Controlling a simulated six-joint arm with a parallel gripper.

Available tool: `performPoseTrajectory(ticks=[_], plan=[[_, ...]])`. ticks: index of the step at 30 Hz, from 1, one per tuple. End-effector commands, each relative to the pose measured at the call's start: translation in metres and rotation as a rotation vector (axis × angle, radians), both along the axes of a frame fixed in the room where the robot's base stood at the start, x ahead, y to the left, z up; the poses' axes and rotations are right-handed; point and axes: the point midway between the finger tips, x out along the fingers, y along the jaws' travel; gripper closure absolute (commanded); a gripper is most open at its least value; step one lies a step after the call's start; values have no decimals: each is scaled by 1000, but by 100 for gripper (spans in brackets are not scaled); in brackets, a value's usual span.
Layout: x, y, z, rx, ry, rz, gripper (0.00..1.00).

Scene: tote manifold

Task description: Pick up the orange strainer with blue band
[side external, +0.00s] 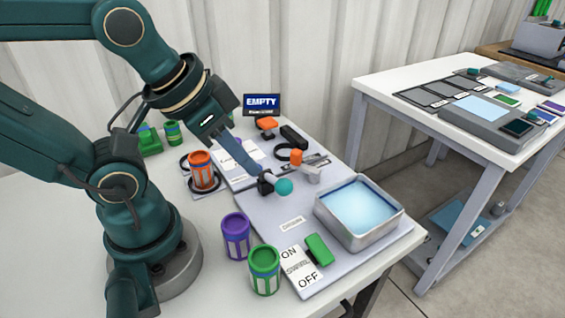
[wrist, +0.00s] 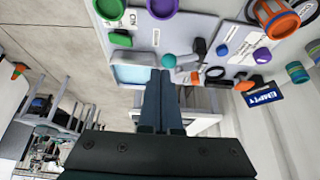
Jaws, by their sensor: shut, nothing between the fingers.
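In the wrist view the orange strainer (wrist: 274,18) is at the upper right, partly cut by the edge. My gripper (side external: 260,167) is shut and empty, its long fingers reaching down over the board near the teal-knobbed valve, to the right of and apart from the strainer. In the wrist view my gripper's closed fingers (wrist: 162,74) point toward the board. I cannot tell whether the fingertips touch the valve.
A purple strainer (side external: 236,237) and a green strainer (side external: 265,272) stand at the front. A metal basin (side external: 350,237) with pale blue contents is at the right. A teal knob (side external: 284,187), a green switch (side external: 319,249) and an EMPTY sign (side external: 262,104) are nearby.

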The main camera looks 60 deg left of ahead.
Motion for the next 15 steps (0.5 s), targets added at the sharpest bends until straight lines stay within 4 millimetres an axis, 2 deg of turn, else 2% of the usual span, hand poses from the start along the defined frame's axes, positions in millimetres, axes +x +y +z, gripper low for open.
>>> performPoseTrajectory(ticks=[1,5,6,8,9,15], plan=[[0,0,0,0,0,0,100],[0,0,0,0,0,0,50],[0,0,0,0,0,0,35],[0,0,0,0,0,0,12],[0,0,0,0,0,0,9],[0,0,0,0,0,0,9]])
